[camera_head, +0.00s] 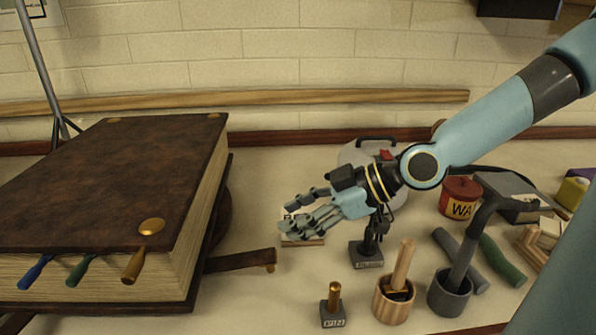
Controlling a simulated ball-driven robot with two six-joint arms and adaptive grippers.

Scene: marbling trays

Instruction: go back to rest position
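My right gripper (287,213) comes in from the upper right on a light blue and black arm. It points to the left, with its fingers spread apart and nothing seen between them. It hangs in front of a small labelled block (303,241), which its fingers partly cover; I cannot tell whether they touch. A black stand with a small base (366,256) shows below the wrist. My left gripper is not in view.
A large brown book (110,175) with coloured ribbon-like markers fills the left. Two mortars, one wooden (392,308) and one dark (449,300), and a small stamp (332,317) stand at the front. A red tin (458,200) sits right.

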